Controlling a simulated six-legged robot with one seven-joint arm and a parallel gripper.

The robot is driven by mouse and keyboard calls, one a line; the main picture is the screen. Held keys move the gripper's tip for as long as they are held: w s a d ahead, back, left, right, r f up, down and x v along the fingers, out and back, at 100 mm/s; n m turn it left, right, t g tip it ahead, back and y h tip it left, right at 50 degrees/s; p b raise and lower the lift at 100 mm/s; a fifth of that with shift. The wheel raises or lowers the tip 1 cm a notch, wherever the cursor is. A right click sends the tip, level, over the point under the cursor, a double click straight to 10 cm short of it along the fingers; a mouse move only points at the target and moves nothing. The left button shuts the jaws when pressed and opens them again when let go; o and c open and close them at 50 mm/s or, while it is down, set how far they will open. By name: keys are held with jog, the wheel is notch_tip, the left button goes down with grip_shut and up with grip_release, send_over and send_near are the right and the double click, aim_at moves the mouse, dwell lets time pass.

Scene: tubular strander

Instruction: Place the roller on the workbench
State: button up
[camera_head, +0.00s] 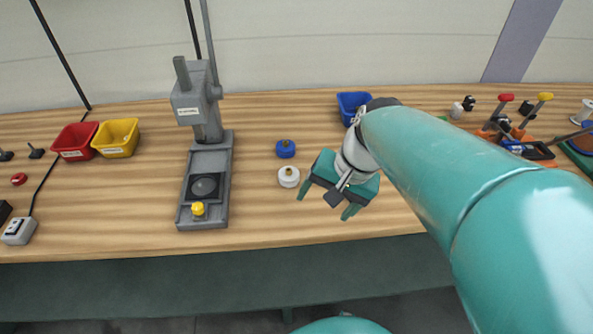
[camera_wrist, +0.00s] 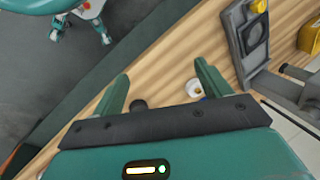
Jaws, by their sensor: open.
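Small round pieces with brass-coloured centres stand on the wooden workbench (camera_head: 130,220): a white one (camera_head: 288,177) and a blue one (camera_head: 285,149) behind it. I cannot tell which piece is the roller. My gripper (camera_head: 326,203) is open, just right of the white piece, with nothing seen held. In the wrist view the white piece (camera_wrist: 194,88) shows beside the right finger, apart from or partly behind it. A small dark round thing (camera_wrist: 138,104) shows between the fingers, partly hidden by the gripper body.
A grey press (camera_head: 207,160) with a yellow knob (camera_head: 198,209) stands left of the pieces. Red (camera_head: 75,142) and yellow (camera_head: 116,138) bins are farther left. A blue bin (camera_head: 352,104) stands behind my gripper. Tools (camera_head: 510,125) lie at right. The front middle of the bench is clear.

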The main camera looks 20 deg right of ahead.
jog(key=s+a+r+n+t+h, duration=0.2)
jog(key=a+r+n+t+h, duration=0.1)
jog(key=n, duration=0.4)
jog(key=shift+s+a+r+n, duration=0.35)
jog(key=shift+a+r, duration=0.4)
jog(key=shift+r, duration=0.25)
jog(key=shift+s, duration=0.1)
